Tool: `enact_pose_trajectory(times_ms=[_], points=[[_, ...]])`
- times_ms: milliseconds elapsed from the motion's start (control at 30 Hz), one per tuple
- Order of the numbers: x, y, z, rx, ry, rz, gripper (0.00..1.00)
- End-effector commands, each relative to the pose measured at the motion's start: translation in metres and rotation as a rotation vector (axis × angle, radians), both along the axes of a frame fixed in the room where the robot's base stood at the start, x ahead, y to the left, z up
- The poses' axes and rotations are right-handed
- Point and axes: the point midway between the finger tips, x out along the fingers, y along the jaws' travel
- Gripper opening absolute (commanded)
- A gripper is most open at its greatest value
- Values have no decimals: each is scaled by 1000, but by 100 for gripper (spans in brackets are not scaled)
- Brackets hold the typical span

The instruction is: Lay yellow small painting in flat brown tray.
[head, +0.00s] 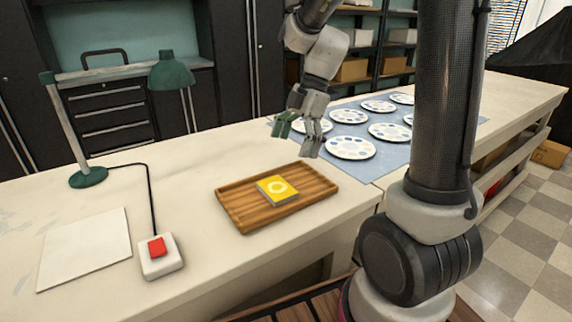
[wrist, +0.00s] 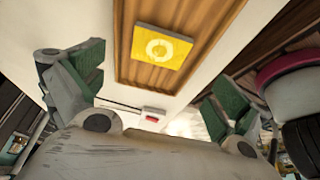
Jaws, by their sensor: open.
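The small yellow painting (head: 277,189) with a pale ring on it lies flat in the brown wooden tray (head: 237,215), near its middle. In the wrist view the painting (wrist: 161,48) and the tray (wrist: 127,20) show beyond the fingers, with a gap between. My gripper (head: 299,138) is open and empty. It hangs above the bench, behind and a little to the right of the tray, apart from the painting. Its green-padded fingers (wrist: 150,90) are spread wide in the wrist view.
A green lamp (head: 88,177), a white box with a red button (head: 161,257) and a white sheet (head: 85,248) stand left of the tray. Several round palettes (head: 351,147) lie on a blue mat at the right. Bare bench surrounds the tray.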

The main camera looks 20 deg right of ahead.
Motion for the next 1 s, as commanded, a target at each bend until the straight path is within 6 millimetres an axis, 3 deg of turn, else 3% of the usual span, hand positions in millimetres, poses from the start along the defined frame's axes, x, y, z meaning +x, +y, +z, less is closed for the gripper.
enact_pose_trajectory(times_ms=[167, 333, 500, 733, 900, 1000], points=[[0, -7, 17, -3, 1, -12, 100], [-22, -19, 35, -59, 21, -198, 100], [-68, -42, 60, -140, 41, -625, 100], [-130, -74, 76, -137, 29, -1258, 100], [-159, -90, 77, -65, 16, -1600, 100], [-167, -95, 76, -31, 14, -1711, 100]])
